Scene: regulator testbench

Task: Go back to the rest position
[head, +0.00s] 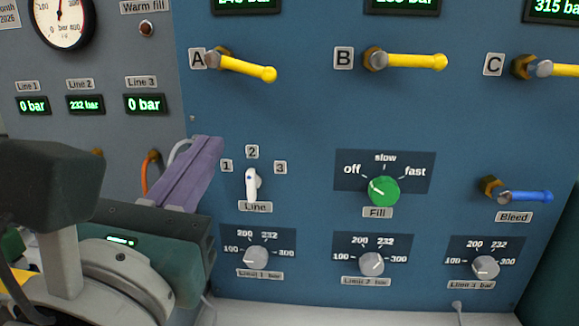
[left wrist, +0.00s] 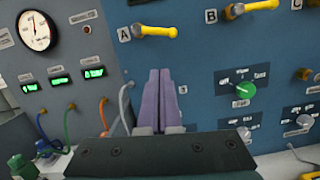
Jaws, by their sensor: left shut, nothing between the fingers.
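My left gripper (head: 207,150) comes in from the left in the head view, with its purple fingers shut and nothing between them. Its tips are just left of the white Line selector (head: 251,184), apart from it as far as I can tell. My right gripper is in neither view.
Yellow valve levers A (head: 247,69), B (head: 415,62) and C (head: 560,69) stick out above. A blue Bleed lever (head: 525,195) is at right. Limit knobs (head: 256,257) line the bottom. Hoses (left wrist: 104,115) hang on the grey panel left of my fingers. A gauge (head: 61,20) is at upper left.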

